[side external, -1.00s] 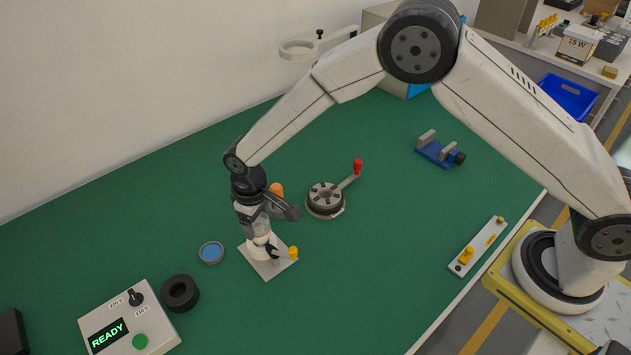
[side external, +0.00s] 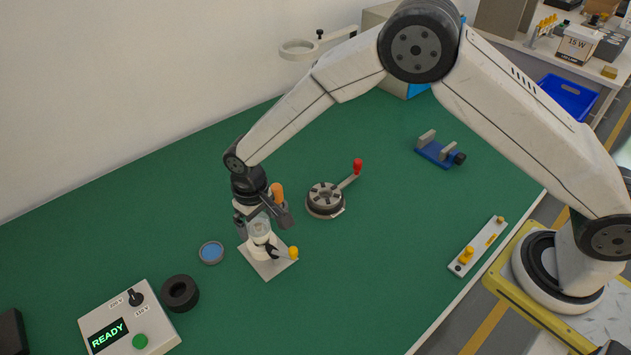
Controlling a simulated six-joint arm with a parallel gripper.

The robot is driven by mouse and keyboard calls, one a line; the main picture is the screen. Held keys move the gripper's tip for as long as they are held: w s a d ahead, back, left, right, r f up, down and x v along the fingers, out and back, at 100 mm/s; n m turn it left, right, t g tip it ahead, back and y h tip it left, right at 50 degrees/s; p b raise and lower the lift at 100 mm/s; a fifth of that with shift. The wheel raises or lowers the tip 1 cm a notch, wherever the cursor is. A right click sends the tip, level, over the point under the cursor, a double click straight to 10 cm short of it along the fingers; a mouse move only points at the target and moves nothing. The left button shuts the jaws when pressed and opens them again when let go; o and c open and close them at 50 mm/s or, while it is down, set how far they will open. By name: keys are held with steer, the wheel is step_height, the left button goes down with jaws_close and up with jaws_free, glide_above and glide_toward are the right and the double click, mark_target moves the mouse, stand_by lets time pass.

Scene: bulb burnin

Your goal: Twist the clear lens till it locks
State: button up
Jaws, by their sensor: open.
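The clear lens (side external: 259,227) sits on top of a white round socket (side external: 260,240) on a pale square base plate (side external: 267,268). My gripper (side external: 261,217) points down at the lens from above. Its fingers are open, with one on each side of the lens. Whether either finger touches the lens is too small to tell. A black clip-like part and a yellow knob (side external: 293,252) stick out at the right of the socket.
A blue-topped round dish (side external: 211,252) and a black ring (side external: 180,293) lie to the left. A control box (side external: 130,322) reads READY. A round fixture with a red-handled lever (side external: 325,200) stands close on the right. An orange-handled thing (side external: 277,192) shows behind my gripper. The green mat is clear towards the front.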

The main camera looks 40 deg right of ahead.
mark_target(259, 217)
steer(key=shift+r, duration=3.8)
steer(key=shift+d+r, duration=0.2)
steer(key=shift+d, duration=0.1)
steer(key=s+d+r+m+t, duration=0.1)
steer(key=s+d+r, duration=0.15)
steer(key=d, duration=0.45)
steer(key=s+d+r, duration=0.2)
steer(key=s+d, duration=0.2)
steer(key=d, duration=0.3)
steer(key=s+d+m+t, duration=0.1)
steer(key=s+d, duration=0.8)
steer(key=s, duration=0.3)
steer(key=shift+r+t, duration=0.15)
steer(key=shift+t, duration=0.15)
